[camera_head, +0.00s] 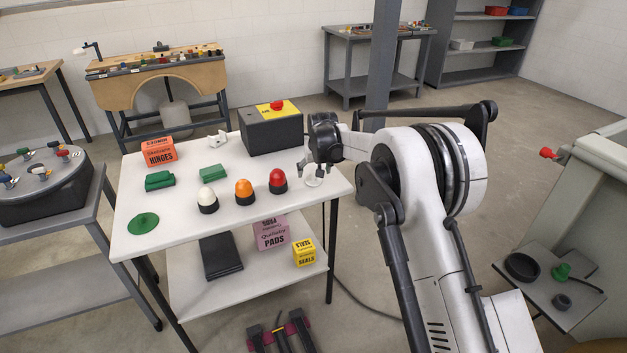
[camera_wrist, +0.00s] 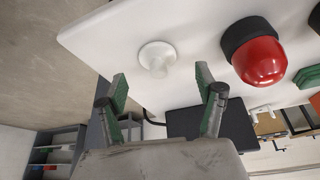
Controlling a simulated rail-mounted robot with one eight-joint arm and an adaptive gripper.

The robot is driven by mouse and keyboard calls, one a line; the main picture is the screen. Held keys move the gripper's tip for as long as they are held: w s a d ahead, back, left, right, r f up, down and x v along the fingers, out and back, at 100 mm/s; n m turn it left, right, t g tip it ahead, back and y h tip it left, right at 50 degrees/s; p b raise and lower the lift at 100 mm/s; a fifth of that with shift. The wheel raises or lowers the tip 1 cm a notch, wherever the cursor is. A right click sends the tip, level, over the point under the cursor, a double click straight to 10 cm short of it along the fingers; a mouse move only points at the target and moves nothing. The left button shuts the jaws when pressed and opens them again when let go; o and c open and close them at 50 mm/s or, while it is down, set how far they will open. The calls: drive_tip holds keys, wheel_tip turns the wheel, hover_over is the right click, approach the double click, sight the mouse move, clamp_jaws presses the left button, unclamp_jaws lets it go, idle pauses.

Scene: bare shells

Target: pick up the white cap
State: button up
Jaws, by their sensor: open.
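A small white cap (camera_head: 313,181), a round flange with a short knob, sits near the right edge of the white table (camera_head: 155,193). In the wrist view, the white cap (camera_wrist: 157,55) lies beyond and between my fingertips, with a clear gap to both. My gripper (camera_head: 312,171) is open and empty, close above the cap in the head view. Its two green-padded fingers show in the wrist view (camera_wrist: 161,82). A white-domed lamp (camera_head: 207,198) on a black base stands farther left on the same table.
A red-domed lamp (camera_head: 278,179) stands just left of the cap, with an orange-domed lamp (camera_head: 243,189) beyond it. A black box with a red button (camera_head: 271,133) stands behind. The green blocks and orange box (camera_head: 158,152) are farther left.

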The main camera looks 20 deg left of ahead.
sight(314, 173)
drive_tip(key=x, duration=0.3)
drive_tip(key=shift+w+f, duration=0.1)
drive_tip(key=shift+w, duration=0.4)
drive_tip(key=shift+x, duration=0.75)
drive_tip(key=shift+a, duration=0.1)
drive_tip(key=c, duration=1.1)
drive_tip(key=shift+o, duration=0.2)
